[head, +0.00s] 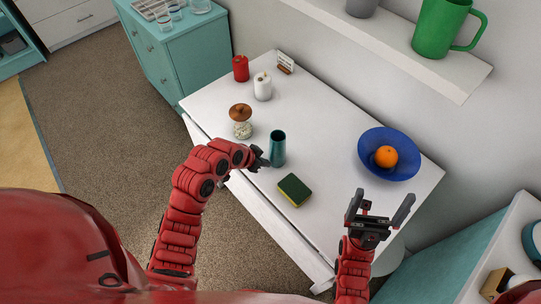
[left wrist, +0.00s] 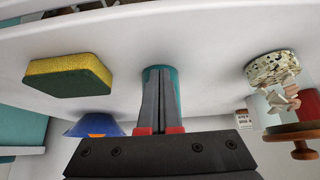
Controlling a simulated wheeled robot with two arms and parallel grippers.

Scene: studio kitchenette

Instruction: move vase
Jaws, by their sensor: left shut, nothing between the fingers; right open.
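The vase (head: 278,148) is a teal cylinder standing upright near the middle of the white table (head: 330,150). My left gripper (head: 260,161) is just left of the vase, low over the table, with its fingers shut and nothing between them. In the left wrist view, the shut fingers (left wrist: 161,92) point at the vase (left wrist: 158,71) and hide most of it. I cannot tell whether the fingertips touch it. My right gripper (head: 384,197) is open and empty near the table's right front part.
A green-and-yellow sponge (head: 294,190) lies in front of the vase. A glass jar with wooden lid (head: 240,122), a white candle (head: 262,87) and a red candle (head: 240,68) stand further left. A shelf (head: 400,45) overhangs behind.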

